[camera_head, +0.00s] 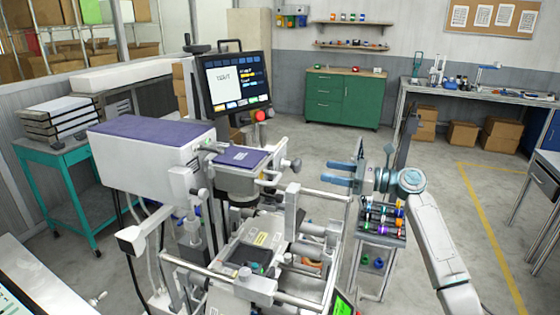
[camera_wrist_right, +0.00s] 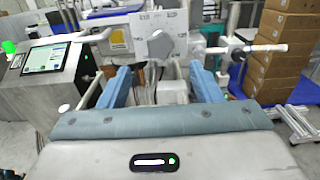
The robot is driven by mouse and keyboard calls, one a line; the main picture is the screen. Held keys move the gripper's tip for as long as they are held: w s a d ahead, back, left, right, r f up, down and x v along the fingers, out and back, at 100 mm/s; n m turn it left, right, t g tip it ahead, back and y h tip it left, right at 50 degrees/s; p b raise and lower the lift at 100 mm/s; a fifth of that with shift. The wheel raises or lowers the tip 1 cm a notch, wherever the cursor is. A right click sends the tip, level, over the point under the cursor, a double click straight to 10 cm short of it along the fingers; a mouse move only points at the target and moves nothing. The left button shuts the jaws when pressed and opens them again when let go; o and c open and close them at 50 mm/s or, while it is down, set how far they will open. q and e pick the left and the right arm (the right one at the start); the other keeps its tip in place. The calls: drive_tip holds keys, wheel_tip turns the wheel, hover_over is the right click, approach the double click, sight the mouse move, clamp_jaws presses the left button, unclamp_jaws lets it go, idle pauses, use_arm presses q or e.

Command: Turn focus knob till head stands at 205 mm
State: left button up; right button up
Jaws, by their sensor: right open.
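A machine head with a purple top (camera_head: 240,158) stands on a white frame beside a larger white box with a purple lid (camera_head: 150,135). A grey knob (camera_head: 293,165) sticks out at the head's right side; I cannot tell for sure that it is the focus knob. No millimetre scale is readable. My right gripper (camera_head: 341,173) is open and empty, its blue fingers pointing left toward the machine, apart from the knob. In the right wrist view, its fingers (camera_wrist_right: 160,76) are spread before a pale plate with a grey hexagonal part (camera_wrist_right: 157,46). My left gripper is not in view.
A monitor (camera_head: 236,82) with a red button below it stands behind the head. White rails (camera_head: 310,195) run along the machine's right side. A small rack with coloured reels (camera_head: 382,216) stands under my right arm. The floor toward the green cabinet (camera_head: 342,98) is clear.

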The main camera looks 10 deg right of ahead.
sight(300, 165)
drive_tip(key=p+x, duration=0.1)
drive_tip(key=x, duration=0.2)
drive_tip(key=p+x, duration=0.1)
drive_tip(key=x, duration=0.2)
drive_tip(key=p+x, duration=0.2)
drive_tip(key=x, duration=0.1)
drive_tip(key=shift+w+a+r, duration=0.1)
drive_tip(key=shift+a+r, duration=0.05)
drive_tip(key=shift+r, duration=0.1)
drive_tip(key=shift+w+a, duration=0.15)
drive_tip(key=shift+a, duration=0.1)
drive_tip(key=shift+w+f, duration=0.1)
drive_tip(key=shift+a, duration=0.1)
drive_tip(key=c, duration=1)
